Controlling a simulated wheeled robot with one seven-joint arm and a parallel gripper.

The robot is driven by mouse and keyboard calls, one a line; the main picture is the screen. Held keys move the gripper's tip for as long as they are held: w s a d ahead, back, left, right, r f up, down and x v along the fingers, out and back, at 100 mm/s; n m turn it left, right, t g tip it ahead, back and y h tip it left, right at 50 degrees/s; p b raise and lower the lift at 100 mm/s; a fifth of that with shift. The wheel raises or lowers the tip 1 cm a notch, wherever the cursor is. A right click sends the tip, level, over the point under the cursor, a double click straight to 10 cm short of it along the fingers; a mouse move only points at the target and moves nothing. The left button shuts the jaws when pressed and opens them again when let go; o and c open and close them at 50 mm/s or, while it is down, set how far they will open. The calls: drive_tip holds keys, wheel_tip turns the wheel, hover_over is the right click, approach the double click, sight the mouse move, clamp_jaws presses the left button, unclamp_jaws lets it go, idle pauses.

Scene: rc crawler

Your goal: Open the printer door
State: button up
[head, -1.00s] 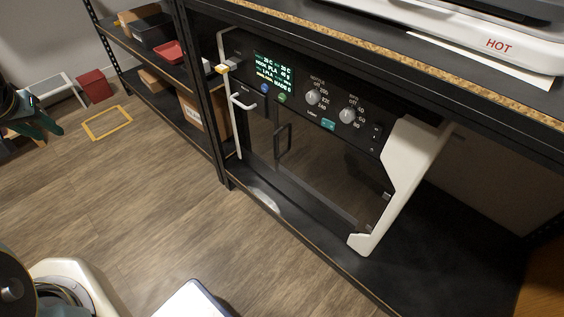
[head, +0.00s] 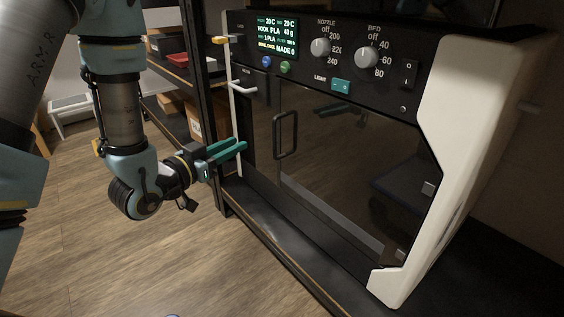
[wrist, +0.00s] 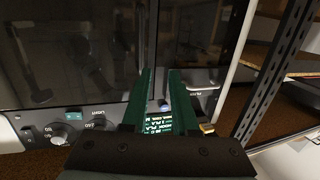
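The printer (head: 345,88) stands on the shelf with its dark glass door (head: 350,165) shut. The door's black loop handle (head: 294,135) is upright near the door's left edge. My gripper (head: 242,145) has two green fingers held apart with nothing between them. In the head view it is left of the handle and apart from it, pointing toward the printer front. In the wrist view the fingers (wrist: 160,69) face the printer's front, which appears upside down, with the door glass (wrist: 60,55) to the left. The handle is hard to make out there.
The control panel has a lit display (head: 277,35) and knobs (head: 320,47). A white bar handle (head: 243,87) is left of the door. A dark rack post (head: 216,110) stands close behind my gripper. The floor (head: 130,255) in front is clear.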

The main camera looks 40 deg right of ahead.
drive_tip(key=s+d+f+g+h+b, duration=0.1)
drive_tip(key=s+f, duration=0.1)
drive_tip(key=b, duration=0.2)
hover_over(275, 155)
drive_tip(key=shift+w+d+r+m, duration=0.15)
drive_tip(key=shift+w+r+m, duration=0.1)
drive_tip(key=shift+r+m, duration=0.1)
drive_tip(key=shift+c, duration=0.3)
clamp_jaws()
idle(1.0)
